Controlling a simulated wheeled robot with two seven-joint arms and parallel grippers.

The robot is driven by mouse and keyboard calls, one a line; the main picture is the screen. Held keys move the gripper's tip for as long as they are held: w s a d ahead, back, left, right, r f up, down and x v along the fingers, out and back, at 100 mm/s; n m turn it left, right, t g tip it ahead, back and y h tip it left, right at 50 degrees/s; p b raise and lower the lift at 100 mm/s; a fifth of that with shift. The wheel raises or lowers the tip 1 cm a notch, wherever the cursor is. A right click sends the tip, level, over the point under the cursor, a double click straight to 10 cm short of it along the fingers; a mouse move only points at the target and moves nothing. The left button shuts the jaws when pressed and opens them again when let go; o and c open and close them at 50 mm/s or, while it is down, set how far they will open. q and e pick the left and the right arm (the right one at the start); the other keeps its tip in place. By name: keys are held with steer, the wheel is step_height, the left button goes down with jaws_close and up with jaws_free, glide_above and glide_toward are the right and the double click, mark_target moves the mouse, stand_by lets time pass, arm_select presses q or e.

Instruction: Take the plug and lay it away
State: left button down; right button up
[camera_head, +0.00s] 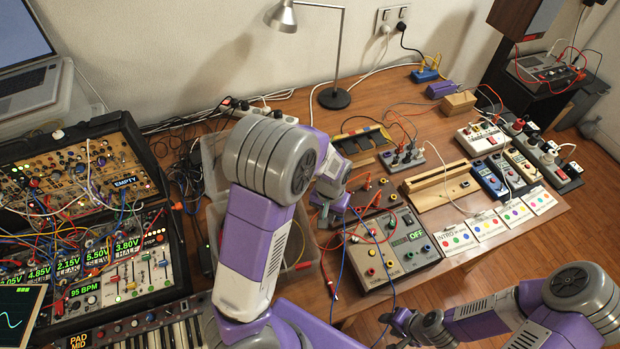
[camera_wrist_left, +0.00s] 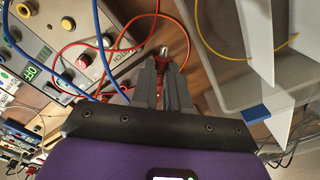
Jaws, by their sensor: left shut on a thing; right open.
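In the left wrist view, my left gripper (camera_wrist_left: 163,75) is shut on a red plug (camera_wrist_left: 163,53). The plug's metal tip shows just past the fingertips; the fingers hide most of its body. In the head view, my left gripper (camera_head: 330,208) is over the wooden table, between a clear plastic bin and a grey module with an OFF display (camera_head: 400,250). The plug cannot be made out there. The bin (camera_wrist_left: 215,55) is close at the right in the wrist view, with a yellow lead inside. My right gripper (camera_head: 400,325) is open and empty at the table's front edge.
Red and blue leads hang around the grey module. Synth cases (camera_head: 90,260) stand at the left, a wooden holder (camera_head: 438,185) and pedals (camera_head: 490,180) at the right, a lamp (camera_head: 334,98) at the back. Cards (camera_head: 485,224) lie along the right front edge.

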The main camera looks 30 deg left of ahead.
arm_select(q)
steer(key=s+a+r+n+p, duration=0.1)
steer(key=a+r+n+p, duration=0.3)
steer(key=a+n+p, duration=0.55)
steer(key=a+f+b, duration=0.3)
steer(key=f+b, duration=0.2)
steer(key=b, duration=0.1)
steer(key=shift+s+a+b, duration=0.3)
steer(key=shift+a+b, duration=0.05)
steer(key=shift+m, duration=0.25)
steer(key=c, duration=1.1)
jaws_free()
steer(key=shift+o, duration=0.2)
steer(key=shift+r, duration=0.1)
step_height(320, 180, up, 8)
steer(key=p, duration=0.1)
steer(key=shift+f, duration=0.25)
